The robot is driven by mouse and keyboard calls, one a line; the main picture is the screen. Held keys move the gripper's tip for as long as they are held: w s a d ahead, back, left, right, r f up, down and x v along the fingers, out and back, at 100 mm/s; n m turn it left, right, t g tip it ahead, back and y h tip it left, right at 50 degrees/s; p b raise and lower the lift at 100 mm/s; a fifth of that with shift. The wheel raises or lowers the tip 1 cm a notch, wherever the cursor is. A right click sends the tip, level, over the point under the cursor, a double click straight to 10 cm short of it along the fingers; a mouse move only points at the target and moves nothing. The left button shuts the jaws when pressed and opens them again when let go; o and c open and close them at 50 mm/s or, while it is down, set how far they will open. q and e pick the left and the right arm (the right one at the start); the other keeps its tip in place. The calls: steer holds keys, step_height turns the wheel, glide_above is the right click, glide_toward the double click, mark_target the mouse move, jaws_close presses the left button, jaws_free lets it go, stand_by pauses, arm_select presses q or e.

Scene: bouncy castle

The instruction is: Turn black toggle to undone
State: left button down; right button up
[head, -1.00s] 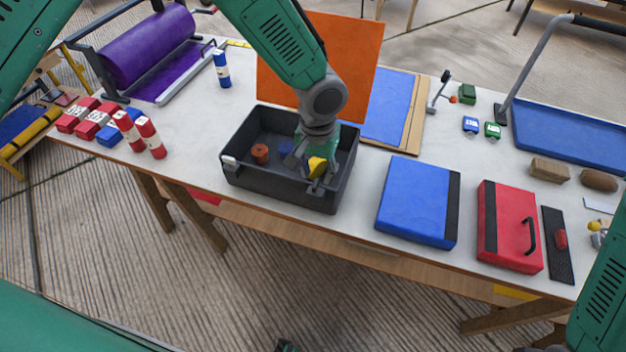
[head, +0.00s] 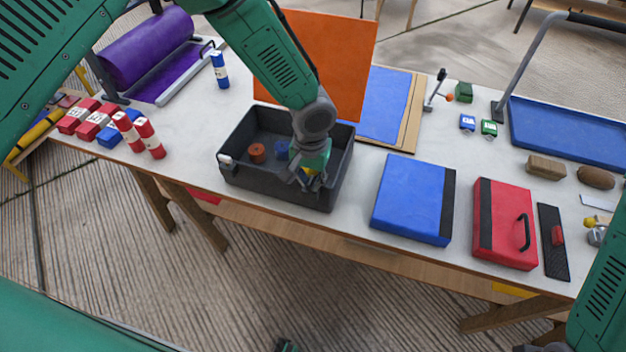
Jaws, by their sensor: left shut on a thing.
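My left gripper (head: 309,180) reaches down into the dark grey open box (head: 235,177) on the table. It is at the box's front right part and shut on a small yellow thing (head: 307,169), mostly hidden by the fingers. An orange-brown round knob (head: 257,153) and a blue piece (head: 282,150) are inside the box, to the left of the gripper. A small lever with a black top (head: 441,75) stands upright at the back of the table. I cannot tell which part is the black toggle.
An orange panel (head: 335,60) stands behind the box. A blue case (head: 408,200) and a red case (head: 502,225) lie to its right. Table between box and blue case is clear.

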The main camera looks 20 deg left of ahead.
arm_select(q)
steer(key=shift+s+f, duration=0.1)
steer(key=shift+f, duration=0.1)
steer(key=shift+d, duration=0.3)
arm_select(e)
steer(key=shift+a, duration=0.25)
